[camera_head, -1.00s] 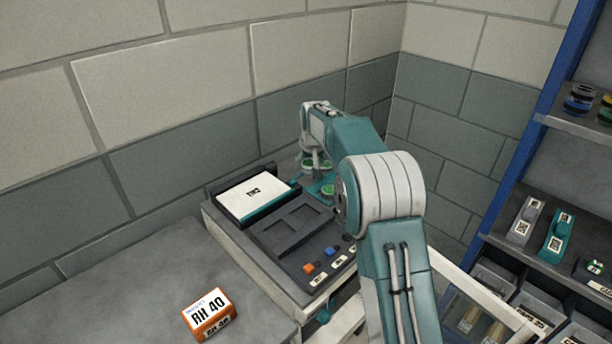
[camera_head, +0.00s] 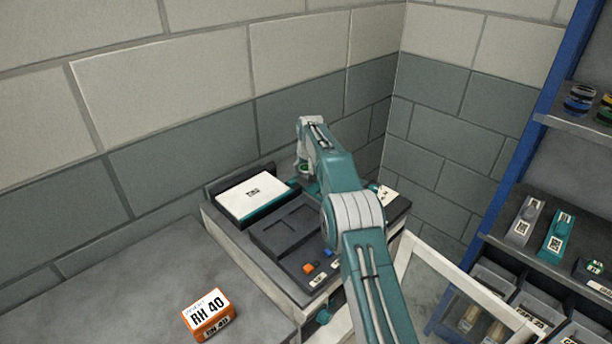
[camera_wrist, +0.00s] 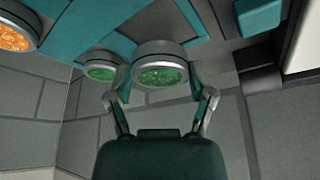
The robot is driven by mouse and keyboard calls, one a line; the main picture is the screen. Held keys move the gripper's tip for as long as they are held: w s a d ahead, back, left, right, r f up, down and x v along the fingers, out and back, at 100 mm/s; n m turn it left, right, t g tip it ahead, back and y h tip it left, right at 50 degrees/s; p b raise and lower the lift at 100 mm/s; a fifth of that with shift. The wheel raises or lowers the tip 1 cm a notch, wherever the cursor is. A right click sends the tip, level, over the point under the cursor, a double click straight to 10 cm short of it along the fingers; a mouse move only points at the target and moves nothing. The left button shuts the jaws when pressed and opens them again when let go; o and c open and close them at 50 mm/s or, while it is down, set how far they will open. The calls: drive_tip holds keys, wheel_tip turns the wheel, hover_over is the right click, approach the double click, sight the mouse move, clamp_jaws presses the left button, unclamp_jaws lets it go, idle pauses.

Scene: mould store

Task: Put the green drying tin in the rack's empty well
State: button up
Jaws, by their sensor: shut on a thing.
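My gripper (camera_head: 303,172) is at the back of the grey bench unit, mostly hidden behind my arm. In the wrist view my gripper (camera_wrist: 160,84) is shut on a round grey-rimmed tin with green contents, the green drying tin (camera_wrist: 161,75). Its green also shows small in the head view (camera_head: 302,166). The teal rack (camera_wrist: 90,22) lies behind the held tin in the wrist view. A second green tin (camera_wrist: 100,71) and an orange tin (camera_wrist: 13,38) are at the rack to the left. I see no empty well clearly, and cannot tell whether the held tin touches the rack.
A white-topped box (camera_head: 252,196) sits on the grey unit (camera_head: 262,262), left of my arm. An orange RH 40 box (camera_head: 208,314) lies on the bench (camera_head: 120,300). A blue shelf (camera_head: 540,140) stands at right. Walls close in behind.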

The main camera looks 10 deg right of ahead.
sight(307, 171)
drive_tip(key=shift+f, duration=1.4)
drive_tip(key=shift+f, duration=0.1)
drive_tip(key=o, duration=1.2)
